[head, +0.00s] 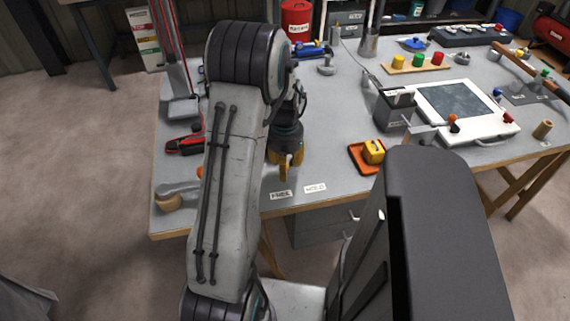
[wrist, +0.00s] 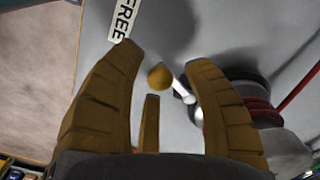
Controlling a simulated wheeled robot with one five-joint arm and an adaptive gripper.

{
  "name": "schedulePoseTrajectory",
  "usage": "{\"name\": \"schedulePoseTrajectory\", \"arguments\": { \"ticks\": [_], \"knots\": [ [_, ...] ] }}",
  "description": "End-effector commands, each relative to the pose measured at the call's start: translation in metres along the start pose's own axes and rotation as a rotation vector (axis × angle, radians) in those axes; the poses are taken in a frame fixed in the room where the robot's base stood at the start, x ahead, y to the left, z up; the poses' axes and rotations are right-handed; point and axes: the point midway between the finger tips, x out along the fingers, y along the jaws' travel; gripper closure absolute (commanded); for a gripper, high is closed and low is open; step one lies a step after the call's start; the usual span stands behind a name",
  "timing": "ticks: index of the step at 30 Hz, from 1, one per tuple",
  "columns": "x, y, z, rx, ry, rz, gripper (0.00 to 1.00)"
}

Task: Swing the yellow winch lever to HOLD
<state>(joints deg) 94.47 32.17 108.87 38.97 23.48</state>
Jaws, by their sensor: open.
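The winch lever shows in the wrist view as a yellow ball knob (wrist: 159,77) on a pale metal rod (wrist: 182,92). The rod runs right toward a dark drum with red bands (wrist: 262,108). My gripper (wrist: 162,58) is open, its fingers on either side of the knob in the picture; I see no clear contact. The FREE label (wrist: 124,18) lies just beyond the left fingertip. In the head view my gripper (head: 286,165) is low over the bench front, above the FREE label (head: 280,195); the HOLD label (head: 315,188) is to its right. The lever is hidden there.
The grey bench (head: 335,150) is clear around the labels. An orange tray (head: 358,158) with a yellow block (head: 373,151) sits to the right, near a dark box (head: 395,110). A black-and-red item (head: 184,146) lies left of my arm. A white-framed panel (head: 490,128) is farther right.

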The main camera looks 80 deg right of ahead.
Motion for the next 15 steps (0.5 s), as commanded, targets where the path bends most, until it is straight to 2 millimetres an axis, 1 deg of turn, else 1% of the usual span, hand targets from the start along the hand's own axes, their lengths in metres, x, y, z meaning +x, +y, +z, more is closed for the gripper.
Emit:
{"name": "schedulePoseTrajectory", "arguments": {
  "ticks": [5, 6, 15],
  "knots": [
    [0.0, 0.0, 0.0, 0.0, 0.0, 0.0, 0.54],
    [0.0, 0.0, 0.0, 0.0, 0.0, 0.0, 0.53],
    [-0.0003, -0.0001, -0.0001, 0.0, 0.0, 0.0, 0.8]
  ]
}}
